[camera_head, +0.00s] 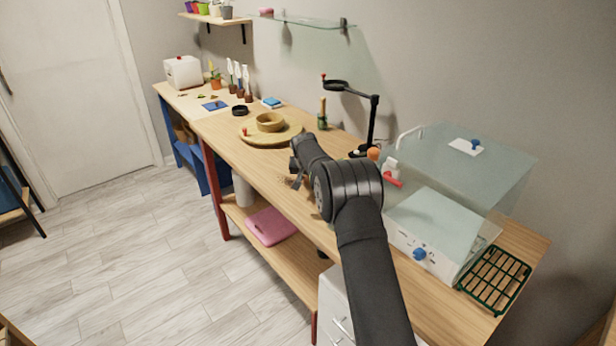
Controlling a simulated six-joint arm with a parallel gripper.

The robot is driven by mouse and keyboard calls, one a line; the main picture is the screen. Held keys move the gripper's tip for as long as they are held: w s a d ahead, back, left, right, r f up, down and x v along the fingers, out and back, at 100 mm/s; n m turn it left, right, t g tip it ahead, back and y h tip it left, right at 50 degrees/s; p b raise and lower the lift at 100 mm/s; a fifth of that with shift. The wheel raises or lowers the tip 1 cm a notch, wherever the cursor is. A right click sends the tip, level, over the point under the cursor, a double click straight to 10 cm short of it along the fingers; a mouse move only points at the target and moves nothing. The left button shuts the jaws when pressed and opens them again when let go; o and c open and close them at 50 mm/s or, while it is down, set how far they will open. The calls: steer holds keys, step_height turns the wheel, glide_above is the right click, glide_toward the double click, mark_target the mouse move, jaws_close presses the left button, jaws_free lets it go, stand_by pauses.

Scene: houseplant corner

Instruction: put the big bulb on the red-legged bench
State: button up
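The red-legged bench (233,140) runs from the middle to the front right; a red leg (214,185) shows at its left end. My gripper (296,172) is low over the bench's front part, mostly hidden by my own wrist. A small tan, root-like thing (292,183) shows beside the fingers. I cannot tell whether it is the big bulb, or whether it is held. Several small brownish and green things (200,96) lie on the blue-legged bench (187,103) at the far left, too small to identify as bulbs.
A round tan tray with a bowl (270,121) stands on the red-legged bench. A black ring stand (373,115), a green bottle (322,115) and a clear-lidded white case (435,235) stand behind and right. A green wire rack (495,280) lies front right.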

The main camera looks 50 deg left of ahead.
steer(key=shift+f, duration=0.1)
steer(key=o, duration=1)
steer(key=shift+r, duration=0.3)
steer(key=v, duration=1.1)
steer(key=shift+s+d+r, duration=0.15)
steer(key=shift+s+r, duration=0.05)
steer(key=shift+r, duration=0.1)
steer(key=shift+f, duration=0.1)
